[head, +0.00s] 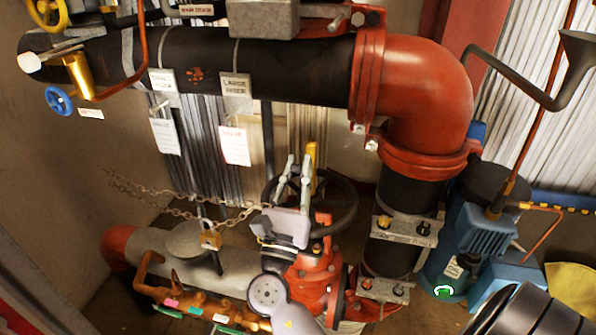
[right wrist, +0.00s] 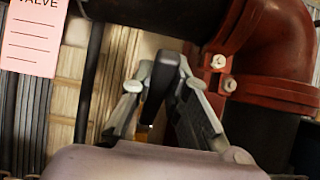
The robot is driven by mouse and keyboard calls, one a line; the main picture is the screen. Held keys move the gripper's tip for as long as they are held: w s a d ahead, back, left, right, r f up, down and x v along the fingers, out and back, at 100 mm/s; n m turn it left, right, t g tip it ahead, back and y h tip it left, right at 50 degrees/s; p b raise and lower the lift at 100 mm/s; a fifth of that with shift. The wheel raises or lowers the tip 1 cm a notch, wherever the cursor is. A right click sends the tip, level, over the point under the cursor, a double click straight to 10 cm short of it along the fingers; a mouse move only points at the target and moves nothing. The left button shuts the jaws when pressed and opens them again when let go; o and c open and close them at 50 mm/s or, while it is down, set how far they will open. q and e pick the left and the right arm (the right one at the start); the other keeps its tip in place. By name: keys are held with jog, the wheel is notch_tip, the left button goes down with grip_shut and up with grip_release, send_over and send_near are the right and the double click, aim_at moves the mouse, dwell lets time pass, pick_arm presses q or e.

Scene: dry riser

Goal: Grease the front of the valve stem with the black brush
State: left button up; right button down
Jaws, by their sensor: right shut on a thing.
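The red valve (head: 318,268) stands low in the middle of the head view, with a black handwheel (head: 348,200) on top. A yellow brass-like post, apparently the valve stem (head: 312,158), rises at the wheel, just right of my right gripper's fingers. My right gripper (head: 297,168) points up beside it and is shut on a dark thing. In the right wrist view, that thing is a black piece, apparently the black brush (right wrist: 158,86), between the fingers. Its bristles cannot be made out, nor whether it touches the stem.
A large black pipe (head: 290,70) with a red elbow (head: 425,95) runs above and to the right. A chain with a padlock (head: 211,239) hangs left of the valve. A blue pump (head: 485,230) stands at right. Paper tags (head: 234,146) hang behind.

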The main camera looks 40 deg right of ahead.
jog(key=shift+r, duration=0.45)
jog(key=shift+r+p, duration=1.3)
jog(key=shift+r, duration=0.05)
jog(key=shift+r+p, duration=1.2)
jog(key=shift+r, duration=0.2)
